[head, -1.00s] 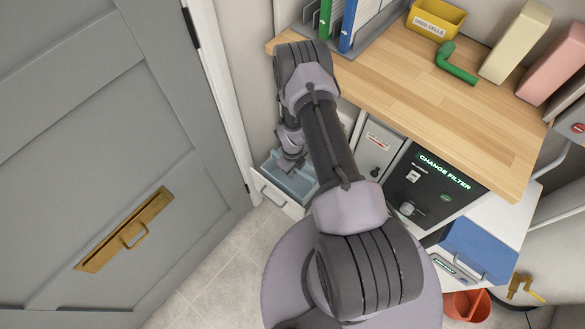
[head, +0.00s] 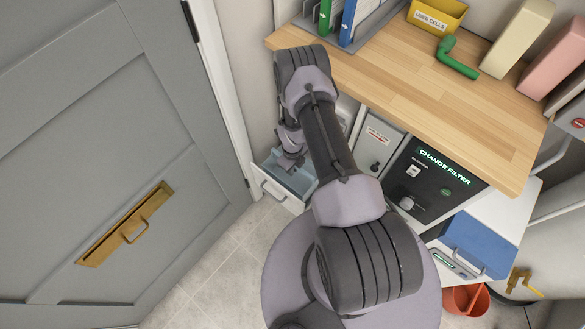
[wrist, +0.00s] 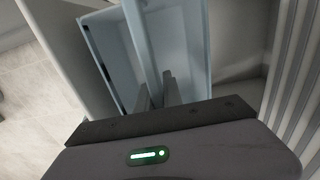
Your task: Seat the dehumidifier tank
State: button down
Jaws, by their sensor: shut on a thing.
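The pale blue open tank (head: 302,183) is low at the left of the cabinet, under the wooden worktop, with a white front and handle (head: 272,190). My gripper (head: 289,164) reaches down into it from above. In the wrist view the tank (wrist: 192,50) has a pale blue bar (wrist: 140,40) running along its middle. My gripper's fingers (wrist: 156,92) are shut at the near end of this bar, which I take to be part of the tank. The exact contact is partly hidden. The tank's inside looks empty where visible.
The black panel (head: 435,185) reads "CHANGE FILTER", right of a grey door panel (head: 375,145). The wooden worktop (head: 420,90) overhangs above. A grey door (head: 90,120) with a brass plate stands left. Floor tiles (head: 215,265) are clear.

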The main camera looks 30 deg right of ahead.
jog(key=shift+f, duration=1.9)
jog(key=c, duration=1.4)
grip_release()
